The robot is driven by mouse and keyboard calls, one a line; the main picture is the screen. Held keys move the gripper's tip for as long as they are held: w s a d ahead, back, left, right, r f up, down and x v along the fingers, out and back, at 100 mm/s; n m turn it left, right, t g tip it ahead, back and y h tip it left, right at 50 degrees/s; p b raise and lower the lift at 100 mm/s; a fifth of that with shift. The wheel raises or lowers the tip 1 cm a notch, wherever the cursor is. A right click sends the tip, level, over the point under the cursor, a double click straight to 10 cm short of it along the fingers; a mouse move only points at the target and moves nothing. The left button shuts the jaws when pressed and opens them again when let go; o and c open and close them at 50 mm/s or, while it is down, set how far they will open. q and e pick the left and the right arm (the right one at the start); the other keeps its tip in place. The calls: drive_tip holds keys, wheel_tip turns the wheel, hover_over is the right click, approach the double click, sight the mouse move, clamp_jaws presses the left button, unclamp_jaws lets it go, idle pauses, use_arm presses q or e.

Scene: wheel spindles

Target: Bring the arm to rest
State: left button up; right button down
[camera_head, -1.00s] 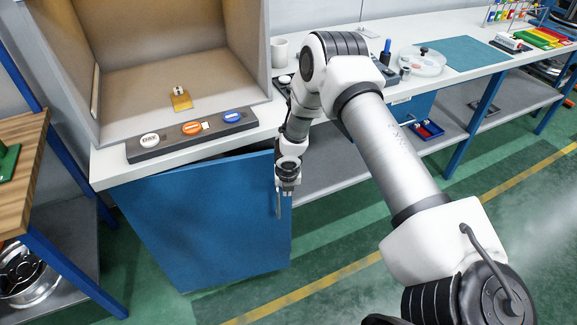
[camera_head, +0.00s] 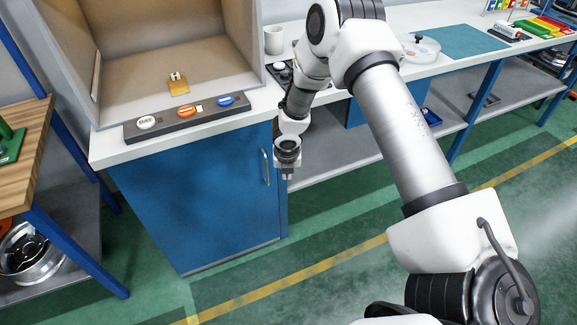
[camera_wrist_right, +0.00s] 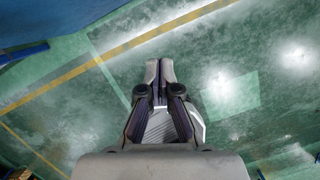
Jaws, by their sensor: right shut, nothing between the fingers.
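My right arm reaches in from the lower right of the head view. Its gripper (camera_head: 287,175) hangs fingers down beside the blue cabinet (camera_head: 205,205), close to the right of the door handle (camera_head: 265,167). In the right wrist view the two fingers (camera_wrist_right: 159,68) are together and empty, over the green floor (camera_wrist_right: 80,95). The cabinet door looks closed in the head view. My left gripper is not in view.
A white mug (camera_head: 274,40) stands behind my arm. A wood-topped table (camera_head: 22,150) is at the left. The floor to the front is clear.

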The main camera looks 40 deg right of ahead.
wheel_tip(320, 180, up, 4)
drive_tip(key=r, duration=0.1)
drive_tip(key=s+a+f+g, duration=0.4)
drive_tip(key=s+a+f, duration=0.2)
drive_tip(key=s+f, duration=0.55)
drive_tip(key=s+a+f+m, duration=0.1)
drive_tip(key=s+a+m, duration=0.3)
drive_tip(key=s+m, duration=0.4)
drive_tip(key=s+a+f+m+t+y, duration=0.1)
drive_tip(key=s+a+m, duration=0.2)
drive_tip(key=s+m, duration=0.6)
drive_tip(key=m, duration=1.2)
drive_tip(key=shift+s+a+m+y, duration=0.2)
drive_tip(key=shift+a+m+y, duration=0.1)
drive_tip(key=shift+a, duration=0.1)
